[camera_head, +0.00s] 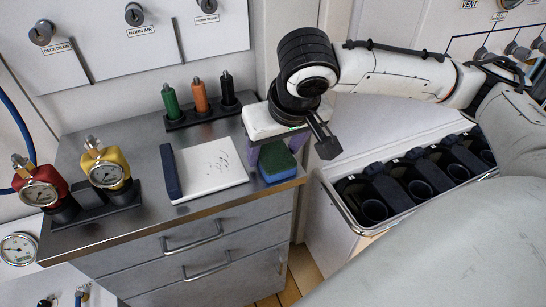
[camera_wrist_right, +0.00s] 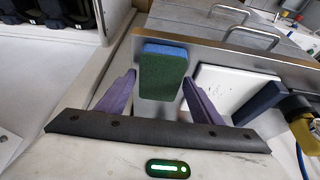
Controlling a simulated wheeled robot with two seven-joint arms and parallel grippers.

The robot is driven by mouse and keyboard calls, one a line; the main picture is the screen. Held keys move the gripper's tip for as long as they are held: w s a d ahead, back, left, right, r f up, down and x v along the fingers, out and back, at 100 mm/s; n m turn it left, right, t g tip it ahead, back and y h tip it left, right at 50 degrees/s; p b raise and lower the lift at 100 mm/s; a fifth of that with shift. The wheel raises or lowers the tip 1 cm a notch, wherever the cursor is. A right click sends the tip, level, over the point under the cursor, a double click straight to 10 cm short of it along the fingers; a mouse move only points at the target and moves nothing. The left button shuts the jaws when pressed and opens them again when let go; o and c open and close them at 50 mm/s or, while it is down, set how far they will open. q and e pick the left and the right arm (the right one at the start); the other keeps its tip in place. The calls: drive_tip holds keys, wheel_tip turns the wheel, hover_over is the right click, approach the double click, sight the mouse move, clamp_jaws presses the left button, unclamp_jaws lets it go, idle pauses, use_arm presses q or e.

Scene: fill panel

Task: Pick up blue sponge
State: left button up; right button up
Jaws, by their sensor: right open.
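The blue sponge (camera_head: 279,174) lies at the right front corner of the metal counter, with a green layer facing up and a blue layer below. It also shows in the right wrist view (camera_wrist_right: 163,72), between the two purple fingers. My right gripper (camera_head: 275,148) is open and over the sponge, one finger on each side of it. The same gripper in its wrist view (camera_wrist_right: 158,84) shows gaps between the fingers and the sponge, so it is not gripped. The gripper's white body hides part of the sponge's far side in the head view. My left gripper is not in view.
A white board with dark marks (camera_head: 212,168) and a dark blue bar lies left of the sponge. Green, orange and black plugs stand in a rack (camera_head: 203,117) behind. Red and yellow gauges (camera_head: 105,172) stand left. A tray of dark cups (camera_head: 347,212) is right of the counter.

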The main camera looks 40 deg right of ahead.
idle(0.4)
drive_tip(key=shift+f+p, duration=0.2)
drive_tip(key=shift+p, duration=0.15)
drive_tip(key=shift+c, duration=0.3)
drive_tip(key=c, duration=0.8)
